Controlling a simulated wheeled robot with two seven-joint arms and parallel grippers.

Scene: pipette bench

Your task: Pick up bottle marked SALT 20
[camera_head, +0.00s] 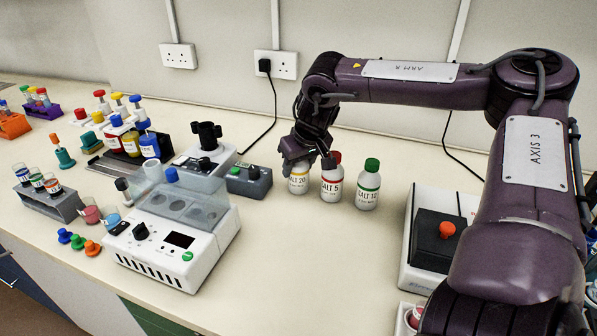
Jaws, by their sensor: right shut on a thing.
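The bottle marked SALT 20 (298,183) stands on the bench, white with a yellow band, at the left end of a row of bottles. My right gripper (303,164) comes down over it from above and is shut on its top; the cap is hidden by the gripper. Beside it stand the SALT 5 bottle (332,185) with a red cap and the SALT 10 bottle (368,190) with a green cap. My left gripper is not in view.
A grey box with a knob (248,182) sits just left of the bottles. A white device with a clear cover (175,250) stands front left. The bench front centre is clear.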

